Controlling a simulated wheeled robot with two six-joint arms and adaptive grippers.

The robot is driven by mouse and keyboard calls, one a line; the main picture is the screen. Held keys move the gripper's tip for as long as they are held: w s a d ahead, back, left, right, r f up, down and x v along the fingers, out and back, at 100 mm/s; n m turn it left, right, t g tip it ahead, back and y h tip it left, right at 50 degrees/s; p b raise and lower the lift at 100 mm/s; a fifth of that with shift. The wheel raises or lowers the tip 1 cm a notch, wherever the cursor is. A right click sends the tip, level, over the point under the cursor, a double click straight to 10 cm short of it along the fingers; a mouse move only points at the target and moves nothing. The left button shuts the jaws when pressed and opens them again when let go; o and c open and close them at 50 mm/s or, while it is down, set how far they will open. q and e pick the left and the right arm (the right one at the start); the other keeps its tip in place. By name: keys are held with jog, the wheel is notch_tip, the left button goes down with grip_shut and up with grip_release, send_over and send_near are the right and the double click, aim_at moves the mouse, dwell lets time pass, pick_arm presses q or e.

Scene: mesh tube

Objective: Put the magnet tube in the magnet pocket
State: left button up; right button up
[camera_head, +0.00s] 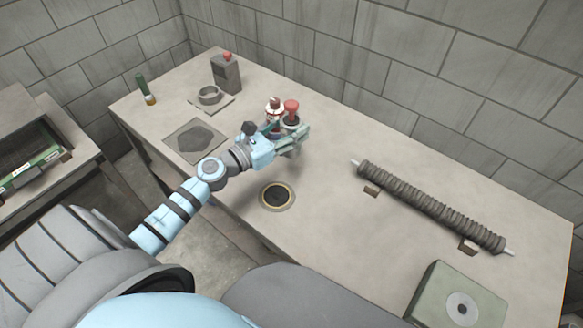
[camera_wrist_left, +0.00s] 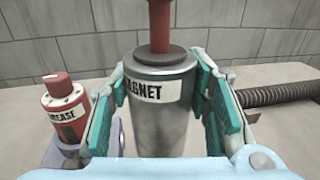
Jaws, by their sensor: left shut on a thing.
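The magnet tube (camera_wrist_left: 162,105) is a silver cylinder with a MAGNET label, a dark collar and a red handle. My left gripper (camera_wrist_left: 165,100) is shut on it, with teal pads on both sides. In the head view the tube's red top (camera_head: 291,106) shows above my left gripper (camera_head: 291,136). The tube looks upright; its lower end is hidden, so I cannot tell whether it touches the table. A round dark recess with a yellow ring (camera_head: 291,195), perhaps the magnet pocket, lies in the tabletop nearer to me. My right gripper is out of view.
A red-and-white grease bottle (camera_wrist_left: 64,108) stands close beside the tube. A ribbed mesh tube (camera_head: 430,205) lies on supports at right. A green box (camera_head: 440,288) is at front right. A ring holder (camera_head: 209,96) and a dark pad (camera_head: 196,140) are at left.

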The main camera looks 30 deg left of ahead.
aim_at(291, 152)
pick_arm(q)
notch_tip(291, 152, down, 9)
jog(key=b, duration=0.4)
jog(key=shift+r, duration=0.1)
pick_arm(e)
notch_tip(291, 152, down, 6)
pick_arm(q)
jog(key=o, duration=1.1)
jog(key=shift+f, duration=0.2)
jog(key=o, duration=0.4)
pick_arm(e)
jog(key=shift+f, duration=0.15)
pick_arm(q)
jog(key=shift+r, duration=0.1)
